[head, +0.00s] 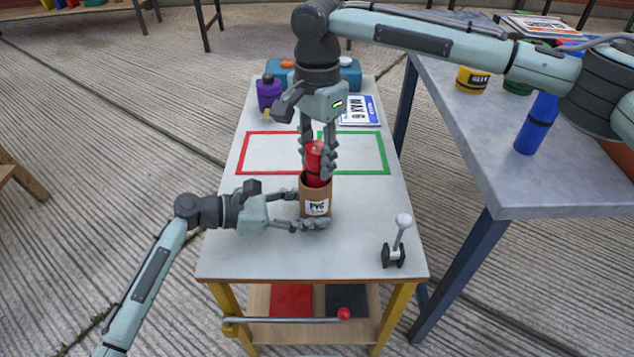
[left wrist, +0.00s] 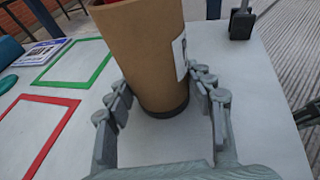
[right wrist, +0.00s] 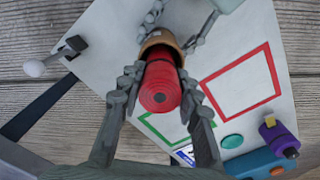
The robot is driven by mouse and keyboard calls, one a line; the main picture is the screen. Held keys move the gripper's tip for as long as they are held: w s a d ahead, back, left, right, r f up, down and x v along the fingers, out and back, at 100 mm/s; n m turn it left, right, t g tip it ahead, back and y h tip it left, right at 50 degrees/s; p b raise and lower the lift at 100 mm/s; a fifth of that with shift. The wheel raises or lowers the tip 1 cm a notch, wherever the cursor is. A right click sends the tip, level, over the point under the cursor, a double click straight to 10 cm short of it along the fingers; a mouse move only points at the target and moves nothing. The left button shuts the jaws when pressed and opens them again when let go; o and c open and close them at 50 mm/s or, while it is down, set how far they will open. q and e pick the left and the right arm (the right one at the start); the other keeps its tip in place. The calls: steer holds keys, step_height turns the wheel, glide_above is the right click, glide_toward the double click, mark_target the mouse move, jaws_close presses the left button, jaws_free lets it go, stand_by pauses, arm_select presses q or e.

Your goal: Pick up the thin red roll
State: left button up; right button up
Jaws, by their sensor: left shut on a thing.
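The thin red roll (head: 315,163) stands upright in a brown cardboard tube labelled PVC (head: 316,190), its upper part sticking out. The tube stands on the white table top. My left gripper (head: 313,222) is shut on the tube near its base, one finger on each side; the left wrist view shows the tube (left wrist: 150,60) between the fingers. My right gripper (head: 318,165) points down from above, its fingers on either side of the roll's upper part. The right wrist view shows the roll's round end (right wrist: 160,95) between them; whether they press on it is unclear. The roll's lower part is hidden in the tube.
A red outline (head: 240,155) and a green outline (head: 386,155) mark the table top behind the tube. A lever with a white knob (head: 403,222) stands front right. A purple bottle (head: 268,92), teal box (head: 350,75) and printed card (head: 372,110) lie behind. A grey table (head: 470,130) stands right.

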jaws_close()
step_height(320, 180, up, 18)
stand_by(0.5)
arm_select(q)
steer(key=o, duration=0.9)
